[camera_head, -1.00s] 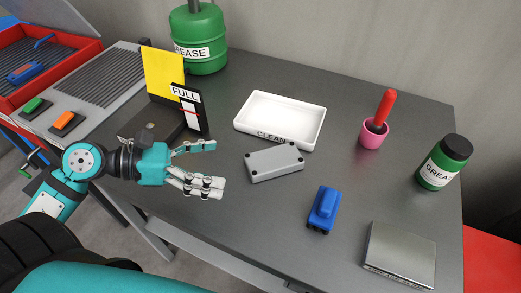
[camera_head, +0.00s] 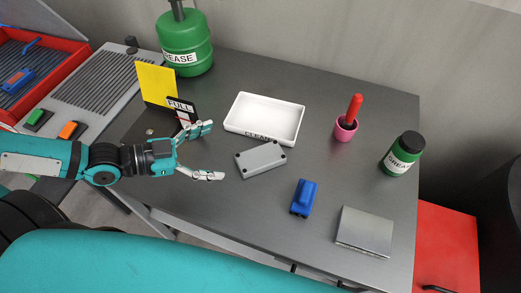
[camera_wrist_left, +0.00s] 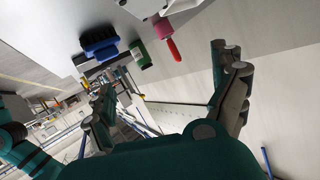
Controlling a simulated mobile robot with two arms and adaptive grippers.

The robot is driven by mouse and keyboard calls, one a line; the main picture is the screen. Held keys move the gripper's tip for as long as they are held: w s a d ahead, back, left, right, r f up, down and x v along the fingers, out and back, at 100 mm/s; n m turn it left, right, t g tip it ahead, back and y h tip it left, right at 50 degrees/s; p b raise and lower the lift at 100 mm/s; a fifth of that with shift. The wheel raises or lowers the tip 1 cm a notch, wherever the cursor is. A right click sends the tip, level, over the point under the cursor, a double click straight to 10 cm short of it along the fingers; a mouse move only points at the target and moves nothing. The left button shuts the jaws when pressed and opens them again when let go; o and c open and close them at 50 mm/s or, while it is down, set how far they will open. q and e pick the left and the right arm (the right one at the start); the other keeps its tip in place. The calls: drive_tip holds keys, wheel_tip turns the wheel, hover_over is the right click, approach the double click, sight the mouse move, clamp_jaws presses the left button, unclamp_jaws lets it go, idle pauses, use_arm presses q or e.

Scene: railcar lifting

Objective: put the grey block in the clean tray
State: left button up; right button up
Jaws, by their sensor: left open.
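The grey block (camera_head: 261,160) lies flat on the dark table, just in front of the clean tray. The white tray marked CLEAN (camera_head: 264,136) is empty in the head view. My left gripper (camera_head: 217,152) is open and empty, to the left of the grey block and apart from it. In the left wrist view the open fingers of my left gripper (camera_wrist_left: 165,95) show, with nothing between them. My right gripper is not in view.
A FULL sign (camera_head: 181,108) and a yellow panel (camera_head: 157,84) stand behind my left gripper. A blue object (camera_head: 304,198), a silver box (camera_head: 365,232), a pink cup (camera_head: 345,129) with a red handle, and a green grease jar (camera_head: 403,154) stand on the right. A green grease can (camera_head: 185,42) stands behind.

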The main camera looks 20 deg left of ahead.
use_arm(q)
drive_tip(key=f+n+b, duration=0.1)
drive_tip(key=w+f+n+y, duration=0.1)
drive_tip(key=f, duration=0.1)
drive_tip(key=w+f+n+y+b, duration=0.1)
drive_tip(key=f, duration=0.1)
drive_tip(key=shift+d+g+b, duration=0.15)
drive_tip(key=shift+g+b, duration=0.15)
drive_tip(key=shift+g, duration=0.1)
drive_tip(key=p, duration=0.2)
approach(260, 156)
drive_tip(key=shift+w+d+f, duration=0.2)
drive_tip(key=shift+w+d, duration=0.35)
drive_tip(key=shift+d, duration=0.05)
drive_tip(key=shift+w+d+f, duration=0.2)
drive_tip(key=shift+w+d, duration=0.35)
drive_tip(key=shift+f+p+x, duration=0.2)
drive_tip(key=shift+p+x, duration=0.2)
drive_tip(key=shift+x, duration=1)
drive_tip(key=shift+f+p+x, duration=0.15)
drive_tip(key=shift+p+x, duration=0.2)
drive_tip(key=shift+x, duration=1)
drive_tip(key=shift+f, duration=0.25)
drive_tip(key=shift+s, duration=0.1)
drive_tip(key=c, duration=1.5)
drive_tip(key=shift+r, duration=0.15)
drive_tip(key=shift+c, duration=0.6)
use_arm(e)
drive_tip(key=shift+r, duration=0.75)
